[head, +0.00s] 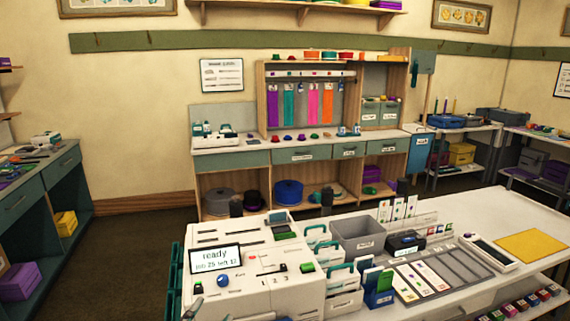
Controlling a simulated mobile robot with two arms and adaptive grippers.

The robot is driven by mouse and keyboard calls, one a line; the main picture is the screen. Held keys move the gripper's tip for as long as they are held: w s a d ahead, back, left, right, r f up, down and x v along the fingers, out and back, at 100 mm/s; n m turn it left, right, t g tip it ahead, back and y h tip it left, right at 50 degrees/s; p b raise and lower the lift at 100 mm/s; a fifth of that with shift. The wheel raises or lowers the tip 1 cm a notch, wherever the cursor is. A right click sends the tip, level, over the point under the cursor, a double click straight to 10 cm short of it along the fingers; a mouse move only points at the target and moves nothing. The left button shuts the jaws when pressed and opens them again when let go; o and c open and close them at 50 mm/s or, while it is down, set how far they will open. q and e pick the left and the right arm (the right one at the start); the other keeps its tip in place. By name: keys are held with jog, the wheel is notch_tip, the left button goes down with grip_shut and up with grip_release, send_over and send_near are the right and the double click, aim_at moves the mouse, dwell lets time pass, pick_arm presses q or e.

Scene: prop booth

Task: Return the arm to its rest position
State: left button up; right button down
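Neither of my grippers can be made out in the head view, and no arm of mine is clearly visible. A white machine (250,255) stands at the front. Its small screen (215,260) reads "ready" with a smaller line below. It has a blue knob (222,281) and a green button (307,267). Small grey and green parts at the bottom left edge are too cut off to identify.
The white table (455,212) holds a grey bin (358,236), a black device (406,242), a card tray (420,279) and a yellow mat (530,245). A shelved workbench (230,147) stands behind, a green cabinet (42,190) at left. Dark floor (130,240) lies clear between.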

pick_arm(q)
jog(key=s+a+f+n+g+y, duration=0.1)
jog(key=s+a+f+n+g, duration=0.15)
jog(key=s+f+g, duration=0.35)
jog(key=s+a+f+n+g+y, duration=0.1)
jog(key=s+a+f+n, duration=0.15)
jog(key=s+f, duration=0.4)
jog(key=s+a+f+n+g, duration=0.1)
jog(key=s+a+f+g, duration=0.1)
jog(key=s+f+g, duration=0.75)
jog(key=s+f+t, duration=0.1)
jog(key=s+f, duration=0.1)
jog(key=f, duration=1)
jog(key=s+f+t, duration=0.1)
jog(key=s+f, duration=0.1)
jog(key=f, duration=1)
jog(key=s+a+f+g, duration=0.1)
jog(key=s+a+f, duration=0.1)
jog(key=s+f, duration=1.4)
jog(key=shift+s+a+f, duration=0.2)
jog(key=shift+s+f, duration=0.2)
jog(key=shift+f, duration=0.1)
